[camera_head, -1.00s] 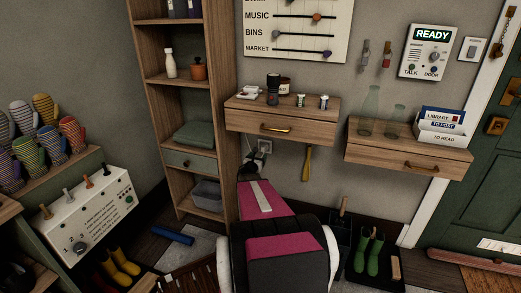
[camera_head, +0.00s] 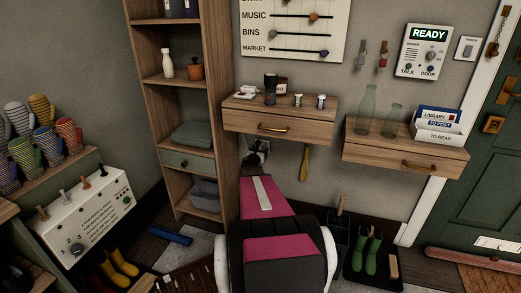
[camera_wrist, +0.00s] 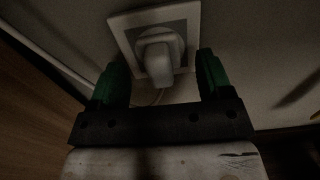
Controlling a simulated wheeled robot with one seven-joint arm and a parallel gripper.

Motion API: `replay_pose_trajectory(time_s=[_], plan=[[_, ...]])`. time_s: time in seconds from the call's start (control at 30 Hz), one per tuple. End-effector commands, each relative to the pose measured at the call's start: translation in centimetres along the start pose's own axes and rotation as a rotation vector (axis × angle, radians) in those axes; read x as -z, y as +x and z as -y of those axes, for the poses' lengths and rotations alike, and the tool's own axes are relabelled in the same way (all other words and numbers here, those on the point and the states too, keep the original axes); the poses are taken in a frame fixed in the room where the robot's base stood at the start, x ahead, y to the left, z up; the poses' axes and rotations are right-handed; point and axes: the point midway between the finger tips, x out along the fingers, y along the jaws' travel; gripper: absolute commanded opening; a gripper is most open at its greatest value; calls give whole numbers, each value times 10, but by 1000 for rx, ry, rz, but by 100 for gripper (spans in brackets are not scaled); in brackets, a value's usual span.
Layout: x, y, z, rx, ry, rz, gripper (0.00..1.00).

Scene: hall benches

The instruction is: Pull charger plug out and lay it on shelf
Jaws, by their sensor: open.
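The white charger plug (camera_wrist: 158,58) sits in a square white wall socket (camera_wrist: 123,35) in the wrist view, with a pale cable behind it. My gripper (camera_wrist: 161,72) is open, with its green fingers on either side of the plug and visible gaps between. In the head view my gripper (camera_head: 256,156) is a dark shape at the wall, hiding most of the socket and plug. Just above it is a wooden wall shelf (camera_head: 310,113) with a drawer and brass handle.
The shelf top holds a dark torch (camera_head: 270,88), a white item (camera_head: 246,92) and small jars (camera_head: 299,100). A tall shelf unit (camera_head: 231,110) stands close left of my gripper. A yellow-handled tool (camera_head: 304,163) hangs to the right. A second drawer shelf (camera_head: 400,152) holds glass bottles.

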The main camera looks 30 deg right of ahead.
Motion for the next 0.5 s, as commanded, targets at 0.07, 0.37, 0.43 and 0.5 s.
replay_pose_trajectory(time_s=[0.07,0.37,0.43,0.5], plan=[[0,10,0,1,0,1,72],[0,16,0,0,0,0,72],[0,16,0,0,0,0,72],[0,16,0,0,0,0,72]])
